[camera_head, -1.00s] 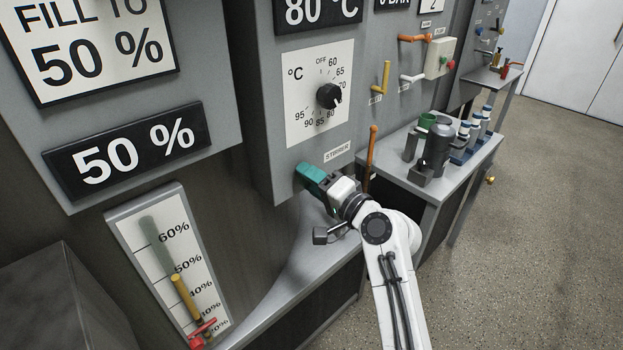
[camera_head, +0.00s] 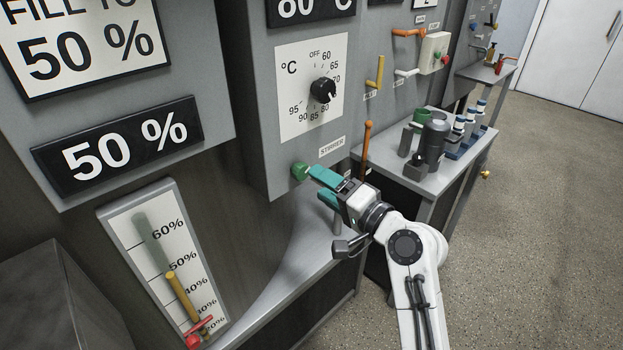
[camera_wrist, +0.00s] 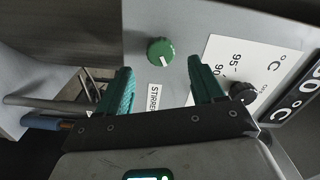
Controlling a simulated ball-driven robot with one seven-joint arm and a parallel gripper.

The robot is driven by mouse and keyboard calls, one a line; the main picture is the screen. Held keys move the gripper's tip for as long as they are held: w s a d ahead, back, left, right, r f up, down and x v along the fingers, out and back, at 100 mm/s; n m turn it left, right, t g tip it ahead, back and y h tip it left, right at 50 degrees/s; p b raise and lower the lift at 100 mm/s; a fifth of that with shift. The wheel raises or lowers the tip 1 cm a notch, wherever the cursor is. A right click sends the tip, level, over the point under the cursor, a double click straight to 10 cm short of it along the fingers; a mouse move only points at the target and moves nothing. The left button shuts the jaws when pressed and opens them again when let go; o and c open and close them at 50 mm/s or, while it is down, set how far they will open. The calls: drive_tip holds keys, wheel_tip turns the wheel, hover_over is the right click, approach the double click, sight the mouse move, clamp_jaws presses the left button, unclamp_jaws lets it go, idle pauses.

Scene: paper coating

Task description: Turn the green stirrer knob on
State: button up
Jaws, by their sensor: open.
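The green stirrer knob (camera_head: 300,170) sits at the lower part of the grey panel, left of the STIRRER label (camera_head: 332,146). In the wrist view the knob (camera_wrist: 160,50) shows a white pointer line and lies ahead of the fingers, between their directions. The STIRRER label (camera_wrist: 155,97) lies below it there. My gripper (camera_head: 322,186) has teal fingers and is just right of the knob in the head view. In the wrist view my gripper (camera_wrist: 162,88) is open and empty, with the fingers well apart. The knob is not between the fingertips.
A black temperature dial (camera_head: 323,90) is above the knob; it also shows near the right finger in the wrist view (camera_wrist: 243,93). An orange lever (camera_head: 367,138) stands behind my gripper. A side table (camera_head: 455,160) holds a grey vessel (camera_head: 433,140). Floor on the right is clear.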

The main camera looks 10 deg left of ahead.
drive_tip(key=shift+v, duration=2.65)
drive_tip(key=s+d+f+n+g+h, duration=0.15)
drive_tip(key=s+d+f+h, duration=0.25)
drive_tip(key=s+d+f, duration=0.45)
drive_tip(key=s+d+f+n+g+h, duration=0.15)
drive_tip(key=s+d+f+h, duration=0.35)
drive_tip(key=f, duration=0.7)
drive_tip(key=s+d+f+g+h, duration=0.2)
drive_tip(key=s+d, duration=0.5)
drive_tip(key=s, duration=0.5)
drive_tip(key=s+d+f+g+h, duration=0.3)
drive_tip(key=s+d, duration=0.4)
drive_tip(key=s, duration=0.6)
drive_tip(key=shift+s+f+n+g, duration=0.3)
drive_tip(key=shift+f+g, duration=0.5)
drive_tip(key=shift+g, duration=0.2)
